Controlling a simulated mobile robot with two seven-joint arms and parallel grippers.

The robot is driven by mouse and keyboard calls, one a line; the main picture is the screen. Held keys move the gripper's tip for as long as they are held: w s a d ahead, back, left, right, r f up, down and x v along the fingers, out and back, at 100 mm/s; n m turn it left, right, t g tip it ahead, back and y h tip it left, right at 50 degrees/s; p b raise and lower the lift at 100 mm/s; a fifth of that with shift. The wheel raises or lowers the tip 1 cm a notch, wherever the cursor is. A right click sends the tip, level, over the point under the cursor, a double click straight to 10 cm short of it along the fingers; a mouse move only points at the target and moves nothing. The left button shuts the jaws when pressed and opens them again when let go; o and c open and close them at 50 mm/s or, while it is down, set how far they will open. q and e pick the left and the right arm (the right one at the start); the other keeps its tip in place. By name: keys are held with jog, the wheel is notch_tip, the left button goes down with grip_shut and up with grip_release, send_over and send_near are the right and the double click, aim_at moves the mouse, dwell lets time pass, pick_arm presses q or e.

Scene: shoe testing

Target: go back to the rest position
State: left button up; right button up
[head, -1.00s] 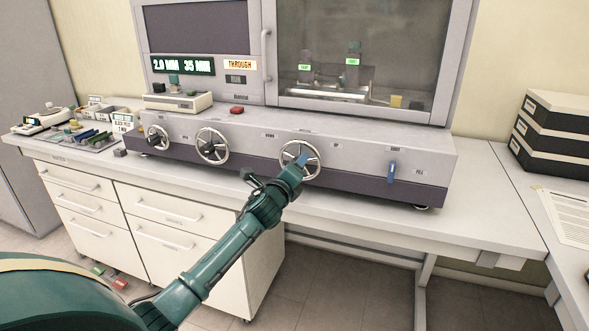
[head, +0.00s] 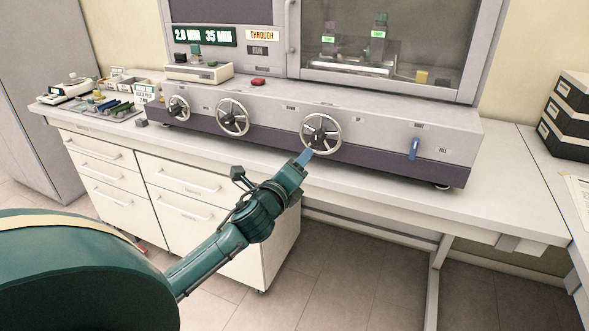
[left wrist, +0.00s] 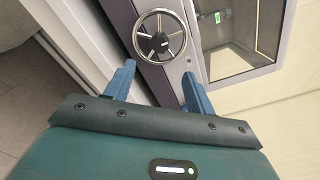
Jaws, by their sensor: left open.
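My left gripper (head: 304,158) is in front of the bench edge, just below and to the left of the right-hand handwheel (head: 321,133) of the grey testing machine (head: 380,128). In the left wrist view its two blue fingers (left wrist: 158,88) are spread apart and empty. The same handwheel (left wrist: 159,36) shows beyond the fingers, apart from them. The wheel has a silver rim and a dark hub. My right gripper is in neither view.
The white bench (head: 450,205) carries the machine. Two more handwheels (head: 233,117) and a blue lever (head: 414,148) are on its front. Trays with small parts (head: 110,108) lie at the left. Drawers (head: 190,180) stand below, and dark boxes (head: 570,120) at the right.

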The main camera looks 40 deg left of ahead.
pick_arm(q)
jog(key=shift+s+d, duration=0.1)
jog(key=shift+s, duration=0.35)
jog(key=s+d+f+n+g+h+p, duration=0.1)
jog(key=s+d+f+n+g+h, duration=0.1)
jog(key=s+d+f+n, duration=0.5)
jog(key=s+d+f+n+g+h, duration=0.3)
jog(key=s+d+f+n, duration=0.4)
jog(key=f, duration=0.7)
jog(key=s+d+h, duration=0.1)
jog(key=s+d, duration=0.1)
jog(key=d, duration=0.1)
jog(key=shift+d+g+p, duration=0.3)
jog(key=shift+d+p, duration=0.05)
jog(key=shift+p, duration=0.05)
jog(key=s+d+f+n, duration=0.1)
jog(key=s, duration=0.1)
jog(key=s+d+n+h, duration=0.1)
jog(key=s+d+n, duration=0.1)
jog(key=s+d+f+n+g, duration=0.1)
jog(key=s+d+n, duration=0.1)
jog(key=shift+s+d+f+h, duration=0.15)
jog(key=shift+f+h, duration=0.15)
jog(key=shift+h, duration=0.1)
jog(key=shift+c, duration=0.2)
